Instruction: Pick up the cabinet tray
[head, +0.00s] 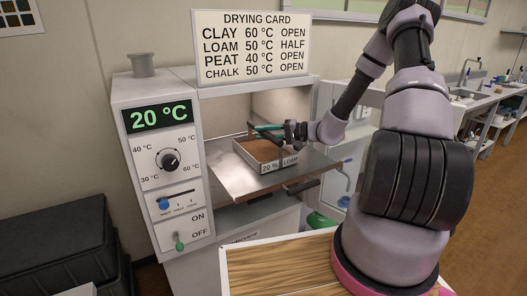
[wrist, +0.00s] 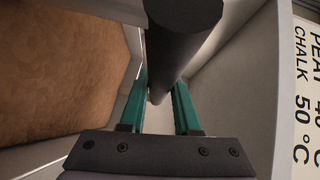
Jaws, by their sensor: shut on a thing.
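The cabinet tray (head: 247,158) is a shallow pale box with brown soil, labelled "20 %" and "LOAM". It stands on the metal shelf (head: 225,178) of the open cabinet; I cannot tell whether it is touching or just clear. In the wrist view the soil (wrist: 60,70) fills the left side. My gripper (head: 262,128) is at the tray's back edge, its teal fingers closed around a dark round bar (wrist: 180,50) that looks like the tray's handle. The bar runs between the fingers in the wrist view (wrist: 160,100), hiding part of the grip.
The cabinet front (head: 180,215) at the left has a 20 °C display, a knob, a slider and an ON/OFF switch. A drying card (head: 255,45) stands on top. A dark handle (head: 303,186) edges the shelf. A wooden surface (head: 280,268) lies in front.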

